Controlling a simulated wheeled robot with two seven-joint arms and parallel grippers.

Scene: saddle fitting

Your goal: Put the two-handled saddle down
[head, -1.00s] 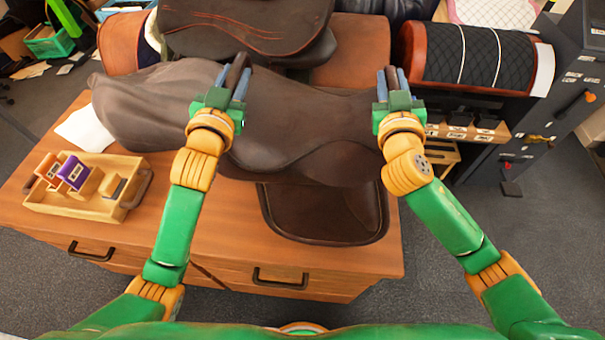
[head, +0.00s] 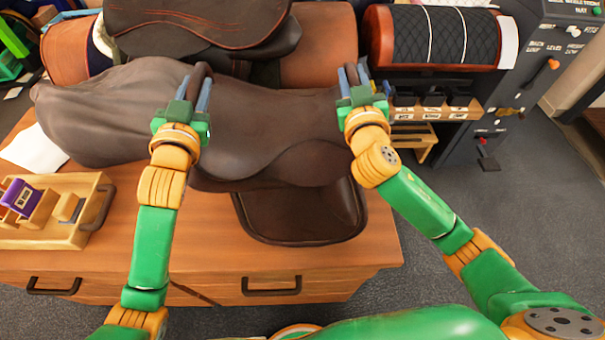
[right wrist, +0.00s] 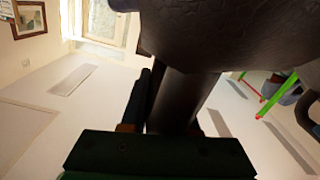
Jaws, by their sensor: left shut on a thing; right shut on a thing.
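The two-handled saddle (head: 262,120) is dark brown and lies across the middle of the head view, over a wooden counter (head: 190,235). Its smooth lower flap (head: 300,215) hangs toward the counter's front. I cannot tell whether it touches the top. My left gripper (head: 197,88) is shut on the left handle (head: 203,70). My right gripper (head: 355,82) is shut on the handle at the saddle's right end, which its fingers mostly hide. In the right wrist view a dark bar, the handle (right wrist: 182,100), runs between the fingers up to the saddle's underside (right wrist: 220,35).
A wooden tray (head: 92,205) with a purple block (head: 20,197) stands on the counter at left, near a white sheet (head: 35,150). Another dark saddle (head: 200,25) sits behind. A quilted black roll (head: 440,35) and a dark cabinet stand at right. Bare counter shows in front.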

